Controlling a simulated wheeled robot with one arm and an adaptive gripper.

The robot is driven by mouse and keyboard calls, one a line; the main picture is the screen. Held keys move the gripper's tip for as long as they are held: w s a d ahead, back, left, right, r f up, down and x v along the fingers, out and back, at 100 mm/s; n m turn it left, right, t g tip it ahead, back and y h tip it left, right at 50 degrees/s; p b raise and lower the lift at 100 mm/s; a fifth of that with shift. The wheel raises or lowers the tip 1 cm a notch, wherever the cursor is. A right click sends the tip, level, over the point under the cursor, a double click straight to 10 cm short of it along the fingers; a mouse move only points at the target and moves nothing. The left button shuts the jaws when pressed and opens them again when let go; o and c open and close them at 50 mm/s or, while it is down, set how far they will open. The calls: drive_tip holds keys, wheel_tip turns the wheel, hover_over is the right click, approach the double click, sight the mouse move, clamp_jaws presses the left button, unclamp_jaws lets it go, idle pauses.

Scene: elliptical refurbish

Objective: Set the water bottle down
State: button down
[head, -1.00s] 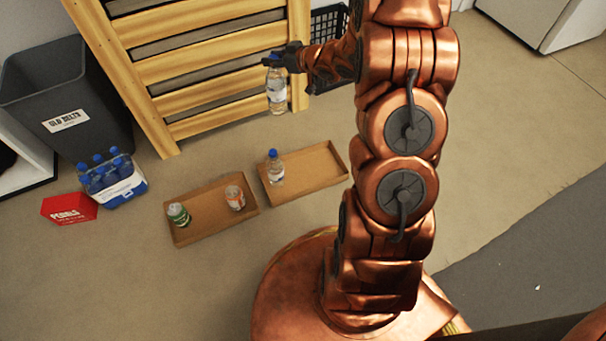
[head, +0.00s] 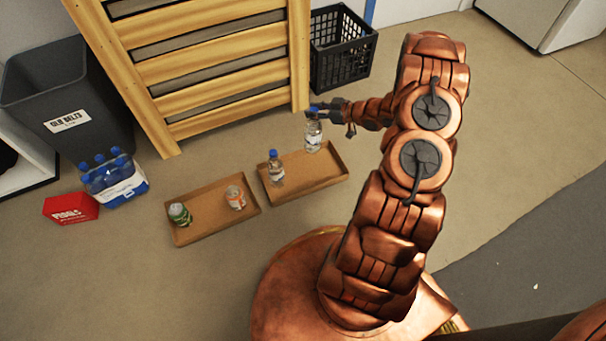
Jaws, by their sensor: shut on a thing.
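A clear water bottle with a blue cap (head: 313,134) is upright at the back right of the right cardboard tray (head: 310,185). My gripper (head: 318,108) is shut on it near the cap. I cannot tell whether the bottle's base touches the tray or hangs just above it. A second water bottle (head: 275,170) stands upright in the left part of the same tray, apart from the held one.
A left tray (head: 207,212) holds a green can (head: 180,214) and an orange-white can (head: 235,198). A bottle pack (head: 113,178), red box (head: 70,209), grey bin (head: 68,100), wooden slatted frame (head: 215,70) and black crate (head: 340,52) stand around. The tray's front right is bare.

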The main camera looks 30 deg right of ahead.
sight(319, 139)
drive_tip(key=s+f, duration=0.2)
drive_tip(key=f, duration=0.1)
drive_tip(key=shift+s+d, duration=0.15)
drive_tip(key=shift+d, duration=0.05)
drive_tip(key=shift+f+b, duration=1.55)
drive_tip(key=shift+f, duration=3.35)
drive_tip(key=c, duration=0.8)
unclamp_jaws()
drive_tip(key=shift+f, duration=0.1)
drive_tip(key=shift+c, duration=0.2)
